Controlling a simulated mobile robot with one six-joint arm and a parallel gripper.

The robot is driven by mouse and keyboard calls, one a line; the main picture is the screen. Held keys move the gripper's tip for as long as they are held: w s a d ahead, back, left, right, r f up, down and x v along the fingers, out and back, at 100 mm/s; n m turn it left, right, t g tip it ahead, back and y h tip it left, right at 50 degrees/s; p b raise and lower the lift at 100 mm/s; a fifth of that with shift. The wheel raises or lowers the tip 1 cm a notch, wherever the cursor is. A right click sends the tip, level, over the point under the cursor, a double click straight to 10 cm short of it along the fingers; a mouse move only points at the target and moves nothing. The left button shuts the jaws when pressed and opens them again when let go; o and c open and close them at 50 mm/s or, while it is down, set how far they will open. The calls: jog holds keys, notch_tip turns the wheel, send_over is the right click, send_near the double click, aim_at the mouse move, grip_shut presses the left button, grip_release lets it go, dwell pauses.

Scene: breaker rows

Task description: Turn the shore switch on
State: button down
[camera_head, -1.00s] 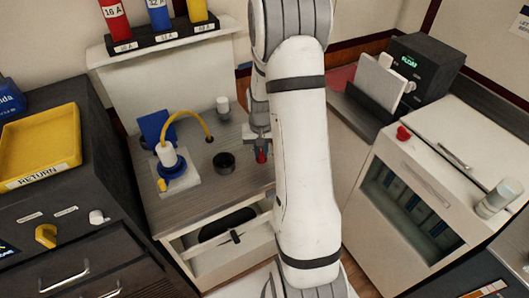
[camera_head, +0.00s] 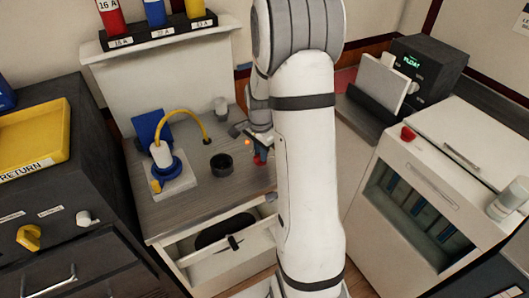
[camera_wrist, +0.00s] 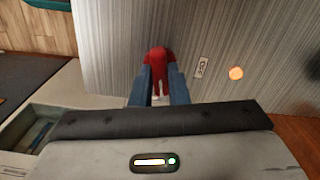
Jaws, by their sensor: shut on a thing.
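A red switch handle (camera_wrist: 157,58) stands between the blue fingertips of my gripper (camera_wrist: 158,88) in the wrist view. The gripper is shut on it. A small white label (camera_wrist: 202,67) lies on the grey surface just right of the handle; its text is too small to read surely. An orange lamp (camera_wrist: 236,73) right of the label is lit. In the head view the red handle (camera_head: 258,159) shows at the right of the grey worktop, partly hidden by my gripper, with the lit lamp (camera_head: 248,142) beside it.
A black cup (camera_head: 221,165) and a blue-and-white plug (camera_head: 163,158) with a yellow cable stand left on the worktop (camera_head: 190,212). A yellow RETURN tray (camera_head: 35,140) is at far left. A white cabinet (camera_head: 375,215) with a red knob (camera_head: 408,133) stands right.

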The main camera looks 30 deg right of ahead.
jog(key=shift+w+m+b, duration=0.1)
jog(key=shift+m+b, duration=0.2)
jog(key=shift+m, duration=0.9)
jog(key=shift+r, duration=0.1)
jog(key=c, duration=1.4)
grip_release()
notch_tip(320, 180, up, 8)
jog(key=shift+f, duration=0.15)
